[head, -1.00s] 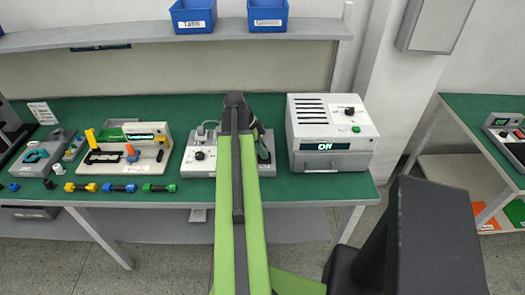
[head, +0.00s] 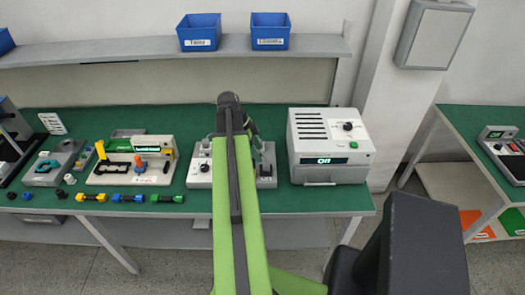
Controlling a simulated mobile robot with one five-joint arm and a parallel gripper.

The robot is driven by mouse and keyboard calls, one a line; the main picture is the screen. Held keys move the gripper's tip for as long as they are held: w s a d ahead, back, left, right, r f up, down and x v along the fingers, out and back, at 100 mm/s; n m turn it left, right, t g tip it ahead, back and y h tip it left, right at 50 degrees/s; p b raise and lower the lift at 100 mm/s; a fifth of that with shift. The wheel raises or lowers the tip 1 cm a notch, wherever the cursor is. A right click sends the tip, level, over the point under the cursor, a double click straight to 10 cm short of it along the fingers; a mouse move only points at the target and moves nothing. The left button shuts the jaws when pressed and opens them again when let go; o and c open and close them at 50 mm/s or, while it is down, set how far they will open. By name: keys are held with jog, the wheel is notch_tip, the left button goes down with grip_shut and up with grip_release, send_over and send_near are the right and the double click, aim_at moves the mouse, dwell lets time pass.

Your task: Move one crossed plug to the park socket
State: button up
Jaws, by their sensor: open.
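A low grey panel unit (head: 198,178) with a dark knob stands at the middle of the green bench, left of the big white box. My arm crosses in front of it and hides its centre. A pale plug-like piece shows at its back left edge, but I cannot make out individual plugs, their crossing or the park socket. My gripper (head: 257,140) is open and shows only in part, beside the dark end of my arm and over the right part of the panel. Its fingertips are not clear, and I see nothing held in it.
A white box (head: 330,145) reading "Off" stands right of the panel. A fixture (head: 120,172) with yellow and orange parts stands left. Yellow, blue and green pieces (head: 130,198) lie along the front edge. Blue bins (head: 199,32) sit on the shelf above.

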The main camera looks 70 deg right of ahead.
jog(key=p+v, duration=0.7)
jog(key=v, duration=0.2)
jog(key=shift+r, duration=0.25)
jog(key=shift+w+a, duration=0.1)
jog(key=shift+w, duration=0.05)
